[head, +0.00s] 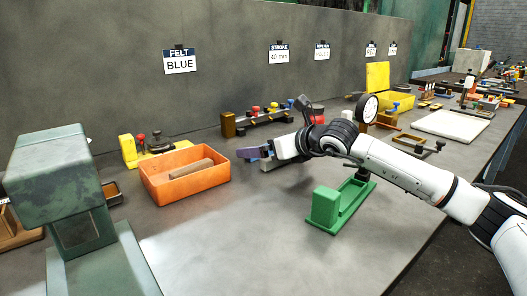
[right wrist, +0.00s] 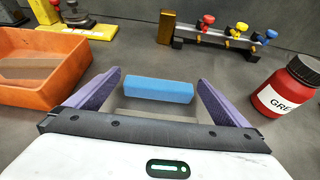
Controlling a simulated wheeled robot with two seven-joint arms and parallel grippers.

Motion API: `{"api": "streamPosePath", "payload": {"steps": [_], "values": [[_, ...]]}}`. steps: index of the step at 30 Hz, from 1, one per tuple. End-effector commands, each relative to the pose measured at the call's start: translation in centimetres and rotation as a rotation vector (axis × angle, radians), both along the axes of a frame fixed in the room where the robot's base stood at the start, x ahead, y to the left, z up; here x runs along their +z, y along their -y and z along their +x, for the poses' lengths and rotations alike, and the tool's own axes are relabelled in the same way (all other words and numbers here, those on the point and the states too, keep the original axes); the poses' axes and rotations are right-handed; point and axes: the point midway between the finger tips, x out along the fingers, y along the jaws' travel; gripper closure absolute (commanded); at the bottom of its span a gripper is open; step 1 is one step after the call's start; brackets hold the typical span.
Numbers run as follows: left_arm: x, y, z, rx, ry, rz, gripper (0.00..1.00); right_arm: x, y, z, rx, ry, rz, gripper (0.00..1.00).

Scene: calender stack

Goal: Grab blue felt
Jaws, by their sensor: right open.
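The blue felt is a small blue block (right wrist: 160,90) in the right wrist view, lying between my right gripper's two purple fingers (right wrist: 159,77). A gap shows on both sides of it, so the fingers are apart and not closed on it. In the head view my right gripper (head: 256,153) reaches in from the right, low over the table's middle; the blue block cannot be clearly told from the fingers there. A wall sign (head: 180,62) reads FELT BLUE. My left gripper is not in view.
An orange bin (head: 185,189) with a brown bar in it stands left of the gripper. A rack with coloured knobs (head: 262,117) stands behind. A red jar (right wrist: 286,88) is close on the right. A green fixture (head: 325,208) stands in front.

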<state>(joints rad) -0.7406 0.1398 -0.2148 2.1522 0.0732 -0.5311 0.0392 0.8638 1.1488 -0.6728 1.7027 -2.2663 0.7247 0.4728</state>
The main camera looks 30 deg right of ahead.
Motion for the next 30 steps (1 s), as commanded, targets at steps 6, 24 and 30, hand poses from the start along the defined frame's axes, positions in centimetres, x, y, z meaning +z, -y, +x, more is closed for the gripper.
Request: {"api": "streamPosePath", "payload": {"steps": [6,24,30], "values": [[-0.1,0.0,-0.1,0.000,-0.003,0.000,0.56,0.0,0.0,0.0,0.000,0.000,0.000,0.25],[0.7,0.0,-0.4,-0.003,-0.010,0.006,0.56,4.9,0.0,0.0,0.000,0.007,0.003,0.38],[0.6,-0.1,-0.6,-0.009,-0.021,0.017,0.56,8.5,-0.1,0.0,0.001,0.005,0.002,0.38]]}}
